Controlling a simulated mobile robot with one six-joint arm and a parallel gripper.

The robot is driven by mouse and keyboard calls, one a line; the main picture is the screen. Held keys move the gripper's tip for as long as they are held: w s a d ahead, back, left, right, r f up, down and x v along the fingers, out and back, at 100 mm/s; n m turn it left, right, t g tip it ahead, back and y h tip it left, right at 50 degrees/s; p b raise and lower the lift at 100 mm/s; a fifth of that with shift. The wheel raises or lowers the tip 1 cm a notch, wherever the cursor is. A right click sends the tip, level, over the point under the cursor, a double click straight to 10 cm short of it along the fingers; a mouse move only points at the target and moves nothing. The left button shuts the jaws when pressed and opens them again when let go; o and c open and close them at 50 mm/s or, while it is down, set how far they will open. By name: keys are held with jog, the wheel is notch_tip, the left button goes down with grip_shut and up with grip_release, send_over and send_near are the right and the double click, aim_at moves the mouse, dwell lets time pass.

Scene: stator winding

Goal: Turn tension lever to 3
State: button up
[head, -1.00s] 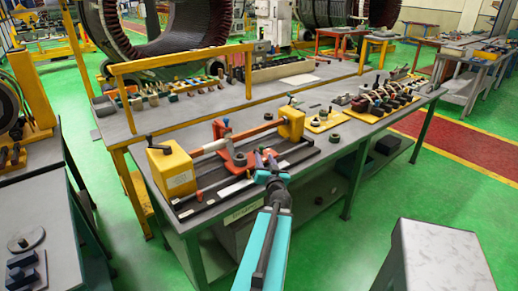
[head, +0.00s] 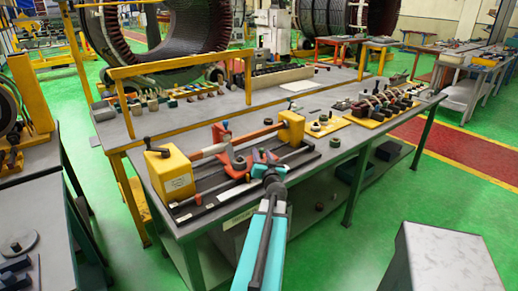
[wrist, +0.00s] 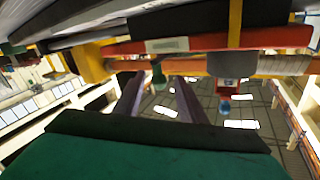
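A winding fixture stands on the front bench, with a yellow box (head: 170,178) at the left and a yellow block (head: 290,132) at the right. A red carriage (head: 232,163) sits between them on dark rails. Black handles top the box (head: 148,147) and block (head: 286,107); I cannot tell which part is the tension lever, and no numbers are readable. My gripper (head: 262,162) is at the front of the carriage. In the wrist view, my gripper (wrist: 158,92) has its two dark fingers apart. A green knob (wrist: 158,76) shows in the gap, touching neither finger visibly.
An orange-red bar (head: 240,137) spans the fixture behind my gripper. A yellow tray of coils (head: 385,108) lies to the right on the same bench. A yellow frame (head: 180,62) stands behind. A grey block (head: 440,258) stands at the front right. Green floor lies between.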

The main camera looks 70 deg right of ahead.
jog(key=shift+x, duration=3.3)
grip_shut()
